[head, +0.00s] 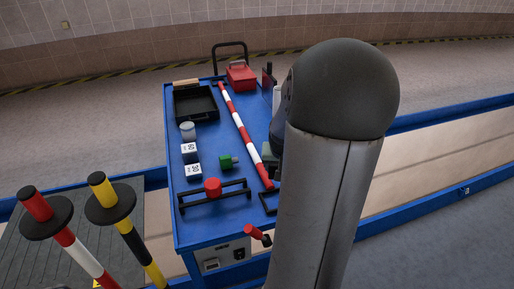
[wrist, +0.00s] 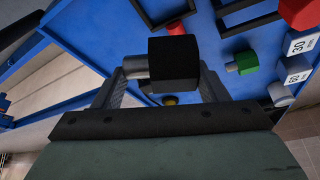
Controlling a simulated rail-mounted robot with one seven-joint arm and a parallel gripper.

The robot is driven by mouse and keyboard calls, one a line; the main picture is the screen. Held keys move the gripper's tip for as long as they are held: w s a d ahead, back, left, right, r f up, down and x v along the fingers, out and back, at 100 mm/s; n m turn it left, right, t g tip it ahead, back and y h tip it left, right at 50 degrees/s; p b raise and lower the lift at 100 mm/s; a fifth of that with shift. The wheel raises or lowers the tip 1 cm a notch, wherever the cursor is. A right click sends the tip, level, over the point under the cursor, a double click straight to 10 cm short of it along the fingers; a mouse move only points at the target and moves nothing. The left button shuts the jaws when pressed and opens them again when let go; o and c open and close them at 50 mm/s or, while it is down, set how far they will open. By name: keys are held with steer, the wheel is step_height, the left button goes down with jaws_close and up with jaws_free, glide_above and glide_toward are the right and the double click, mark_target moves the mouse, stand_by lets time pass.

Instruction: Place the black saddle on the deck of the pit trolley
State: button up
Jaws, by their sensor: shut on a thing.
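The black saddle (wrist: 175,58) shows in the wrist view as a dark block between the two fingers of my gripper (wrist: 162,82), which is shut on it. The saddle is held over the blue deck of the pit trolley (head: 212,228); its height above the deck is hard to tell. A grey cylinder (wrist: 134,66) shows just left of the saddle. In the head view my grey arm link hides most of the gripper and saddle, at the trolley's right side. The deck also shows in the wrist view (wrist: 215,55).
On the deck are a red-and-white pole (head: 240,127), a green part (head: 228,162), a black frame with a red cylinder (head: 212,187), numbered white blocks (head: 190,152), a black tray (head: 195,103) and a red box (head: 241,76). Striped posts (head: 120,218) stand at left.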

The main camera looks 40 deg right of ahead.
steer(key=d+f, duration=0.3)
steer(key=d, duration=0.1)
steer(key=w+d+f, duration=0.1)
steer(key=d+f, duration=0.2)
steer(key=d, duration=0.2)
steer(key=d+f+b, duration=0.1)
steer(key=d+f, duration=0.2)
steer(key=d, duration=0.1)
steer(key=shift+w+d, duration=0.15)
steer(key=shift+w, duration=0.1)
steer(key=shift+d+f, duration=0.35)
steer(key=shift+f, duration=0.15)
steer(key=shift+f+b, duration=0.3)
steer(key=shift+f, duration=1.15)
steer(key=shift+f, duration=0.2)
steer(key=o, duration=1.2)
steer(key=shift+a+r, duration=0.1)
steer(key=shift+r, duration=0.35)
steer(key=p+v, duration=0.2)
steer(key=v, duration=0.9)
steer(key=shift+s+a+r, duration=0.1)
steer(key=shift+r, duration=0.1)
